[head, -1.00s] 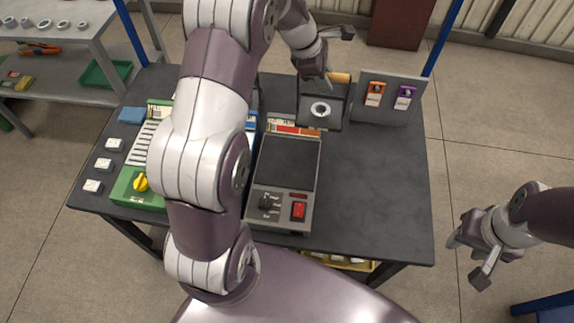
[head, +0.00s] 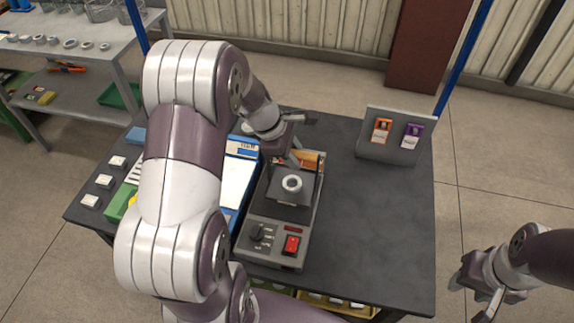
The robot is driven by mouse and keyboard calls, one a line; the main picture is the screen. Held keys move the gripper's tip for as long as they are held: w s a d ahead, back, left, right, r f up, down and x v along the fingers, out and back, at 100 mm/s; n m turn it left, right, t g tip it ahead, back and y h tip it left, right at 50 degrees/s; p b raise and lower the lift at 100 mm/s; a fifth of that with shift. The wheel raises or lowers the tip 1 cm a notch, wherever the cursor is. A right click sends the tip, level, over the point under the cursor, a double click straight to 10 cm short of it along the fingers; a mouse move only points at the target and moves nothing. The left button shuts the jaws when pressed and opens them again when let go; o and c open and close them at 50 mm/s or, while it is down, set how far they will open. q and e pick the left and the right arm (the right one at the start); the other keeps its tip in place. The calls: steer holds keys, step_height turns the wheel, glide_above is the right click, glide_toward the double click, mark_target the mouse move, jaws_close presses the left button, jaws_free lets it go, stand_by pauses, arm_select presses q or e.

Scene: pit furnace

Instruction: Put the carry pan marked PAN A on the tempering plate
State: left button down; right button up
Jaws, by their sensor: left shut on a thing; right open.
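The carry pan (head: 289,198) is a small dark pan with a pale ring (head: 292,183) lying in it. My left gripper (head: 296,160) is shut on the pan at its far side. The pan is over the dark top of the tempering plate (head: 272,236), a grey unit with a black knob and a red switch. I cannot tell whether the pan touches the plate, and I cannot read a PAN A mark. My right gripper (head: 484,290) is open and empty, off the table's right side.
A blue unit with a white top (head: 236,178) stands left of the plate, and a green unit (head: 113,207) is mostly behind my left arm. A grey stand (head: 396,137) with orange and purple tags is at the back right.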

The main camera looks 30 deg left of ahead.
arm_select(q)
steer(key=shift+w+a+f, duration=0.2)
steer(key=shift+a+f, duration=0.15)
steer(key=shift+a, duration=0.15)
steer(key=shift+w+a+f, duration=0.15)
steer(key=shift+a+f, duration=0.15)
steer(key=shift+a, duration=0.15)
steer(key=shift+f+b, duration=0.3)
steer(key=shift+f, duration=1.85)
steer(key=c, duration=0.9)
jaws_free()
